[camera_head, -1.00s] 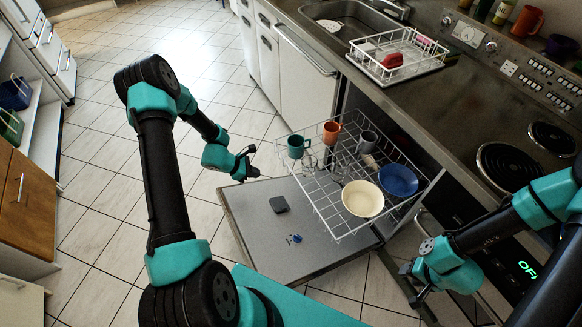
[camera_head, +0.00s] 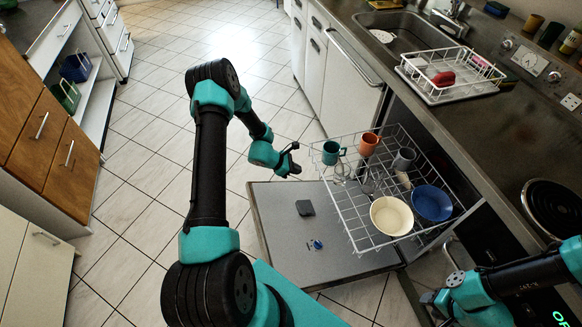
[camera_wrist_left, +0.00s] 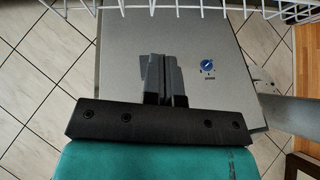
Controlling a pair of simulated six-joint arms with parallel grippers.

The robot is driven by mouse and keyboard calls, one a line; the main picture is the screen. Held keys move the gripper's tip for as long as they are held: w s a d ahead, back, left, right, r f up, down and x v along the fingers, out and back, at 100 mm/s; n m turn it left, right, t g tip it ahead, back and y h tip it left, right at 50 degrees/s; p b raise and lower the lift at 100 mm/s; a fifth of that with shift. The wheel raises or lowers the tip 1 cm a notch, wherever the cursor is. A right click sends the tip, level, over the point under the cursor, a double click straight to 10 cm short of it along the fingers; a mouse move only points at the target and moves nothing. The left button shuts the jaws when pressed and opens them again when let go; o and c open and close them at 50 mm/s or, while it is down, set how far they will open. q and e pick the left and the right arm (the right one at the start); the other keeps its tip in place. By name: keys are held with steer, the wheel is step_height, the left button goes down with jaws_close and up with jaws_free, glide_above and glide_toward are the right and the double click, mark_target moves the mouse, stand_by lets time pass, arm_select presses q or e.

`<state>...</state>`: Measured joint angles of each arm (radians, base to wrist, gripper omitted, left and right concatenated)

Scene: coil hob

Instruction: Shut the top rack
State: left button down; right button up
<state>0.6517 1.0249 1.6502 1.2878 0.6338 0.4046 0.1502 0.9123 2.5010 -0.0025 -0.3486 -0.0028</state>
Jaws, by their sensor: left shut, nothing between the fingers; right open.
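The top rack (camera_head: 352,222) is a white wire rack pulled out of the dishwasher above its lowered door (camera_head: 270,220). It holds a teal mug (camera_head: 333,152), an orange mug (camera_head: 369,143), a grey mug (camera_head: 404,159), a cream bowl (camera_head: 391,216) and a blue bowl (camera_head: 432,204). My left gripper (camera_head: 294,160) is shut and empty, just left of the rack's front corner near the teal mug. In the left wrist view its shut fingers (camera_wrist_left: 163,75) show over the door, with the rack's wires (camera_wrist_left: 200,10) along the top. My right gripper (camera_head: 432,305) is low at the right, open, partly cut off by the frame.
The counter (camera_head: 450,135) with a sink, a white dish drainer (camera_head: 450,95) and a coil burner (camera_head: 552,205) runs along the right. Free tiled floor (camera_head: 150,150) lies left of the door. Drawers stand at the far left.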

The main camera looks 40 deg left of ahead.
mark_target(320, 174)
arm_select(q)
steer(key=w+d, duration=0.1)
steer(key=w+d+f, duration=0.1)
steer(key=w+d, duration=0.1)
steer(key=w+d+f, duration=0.1)
steer(key=d, duration=0.1)
steer(key=shift+w+f, duration=0.25)
steer(key=shift+w, duration=0.1)
steer(key=shift+w+d+r, duration=0.1)
steer(key=shift+w+d, duration=0.15)
steer(key=shift+d, duration=0.05)
